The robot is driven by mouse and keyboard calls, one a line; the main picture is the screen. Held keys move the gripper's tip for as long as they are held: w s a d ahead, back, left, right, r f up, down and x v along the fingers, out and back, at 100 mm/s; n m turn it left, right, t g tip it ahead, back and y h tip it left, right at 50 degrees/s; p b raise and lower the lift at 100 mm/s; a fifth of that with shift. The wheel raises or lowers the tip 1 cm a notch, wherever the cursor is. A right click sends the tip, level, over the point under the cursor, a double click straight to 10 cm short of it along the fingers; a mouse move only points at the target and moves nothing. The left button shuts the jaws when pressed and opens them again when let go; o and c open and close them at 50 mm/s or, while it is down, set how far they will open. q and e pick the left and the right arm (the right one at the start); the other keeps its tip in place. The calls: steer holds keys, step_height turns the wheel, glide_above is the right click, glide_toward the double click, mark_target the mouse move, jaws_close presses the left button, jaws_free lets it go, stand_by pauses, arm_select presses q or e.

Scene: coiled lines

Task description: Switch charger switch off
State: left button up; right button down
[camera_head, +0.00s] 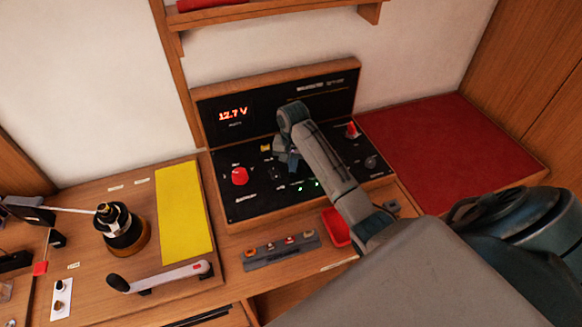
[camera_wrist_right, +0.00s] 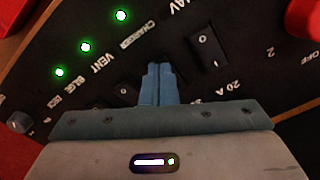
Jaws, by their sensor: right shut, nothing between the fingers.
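The black switch panel (camera_head: 250,205) stands against the wall in the head view. In the right wrist view it carries a row of rocker switches with white labels. The CHARGER label (camera_wrist_right: 137,35) is just left of my fingertips, and the green light (camera_wrist_right: 121,15) beside it is lit. The charger switch itself seems hidden behind my fingers. My right gripper (camera_wrist_right: 158,72) is shut and empty, its tips at the panel face; contact cannot be told. It also shows in the head view (camera_head: 288,163). My left gripper is not in view.
The NAV rocker switch (camera_wrist_right: 207,50) is close right of my fingers; another rocker (camera_wrist_right: 128,88) is close left. A red knob (camera_head: 239,176) is on the panel's left. A yellow pad (camera_head: 184,210), winch handle (camera_head: 165,277) and red mat (camera_head: 450,150) lie around the panel.

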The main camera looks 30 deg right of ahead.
steer(key=shift+w+r+p, duration=0.1)
steer(key=shift+r+p, duration=0.45)
steer(key=shift+r, duration=2.9)
